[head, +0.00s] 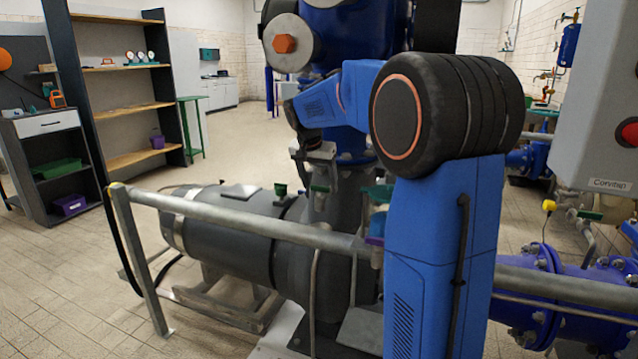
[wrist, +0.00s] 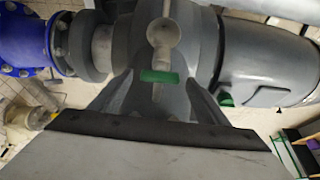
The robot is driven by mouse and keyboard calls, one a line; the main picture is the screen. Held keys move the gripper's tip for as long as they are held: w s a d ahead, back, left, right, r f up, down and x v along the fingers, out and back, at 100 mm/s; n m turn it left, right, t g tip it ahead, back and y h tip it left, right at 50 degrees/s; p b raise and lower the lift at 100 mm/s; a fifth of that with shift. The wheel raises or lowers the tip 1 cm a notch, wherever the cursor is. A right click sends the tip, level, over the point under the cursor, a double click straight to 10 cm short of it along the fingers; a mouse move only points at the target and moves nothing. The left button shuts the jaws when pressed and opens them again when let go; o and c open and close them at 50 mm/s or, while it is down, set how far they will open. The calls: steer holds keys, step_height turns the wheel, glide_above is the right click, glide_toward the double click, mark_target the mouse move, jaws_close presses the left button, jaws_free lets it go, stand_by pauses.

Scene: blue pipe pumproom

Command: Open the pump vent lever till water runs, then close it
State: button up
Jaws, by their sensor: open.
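A green lever (wrist: 160,76) on a pale grey valve stem (wrist: 163,35) shows in the wrist view, lying crosswise over the grey pump body. I take it as the vent lever; it also shows in the head view (head: 320,188) below my gripper. My gripper (wrist: 160,97) is open, its dark fingers spread on either side below the lever in the picture. I cannot tell whether they touch it. No running water is visible.
Other green handles stand nearby, one to the left (head: 281,189) and one to the right (head: 378,193). A grey rail (head: 250,228) crosses in front of the pump. The grey motor (head: 215,228) lies left. Blue flanged pipe (head: 545,290) lies right. A grey control box (head: 600,110) hangs at upper right.

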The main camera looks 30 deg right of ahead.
steer(key=v, duration=1.7)
steer(key=shift+r, duration=0.25)
steer(key=s+a+f+n+y, duration=0.1)
steer(key=s+a+f+n, duration=0.2)
steer(key=s+f, duration=0.5)
steer(key=s+a+f+n+t+y, duration=0.1)
steer(key=s+a+f+n, duration=0.3)
steer(key=s+f, duration=0.5)
steer(key=s+a+f+n+t+y, duration=0.1)
steer(key=s+a+f+n, duration=0.2)
steer(key=s, duration=1.5)
steer(key=a+f, duration=0.3)
steer(key=f, duration=0.3)
steer(key=shift+s+f+n+y, duration=0.2)
steer(key=shift+f+n+y, duration=0.05)
steer(key=shift+n+y, duration=0.15)
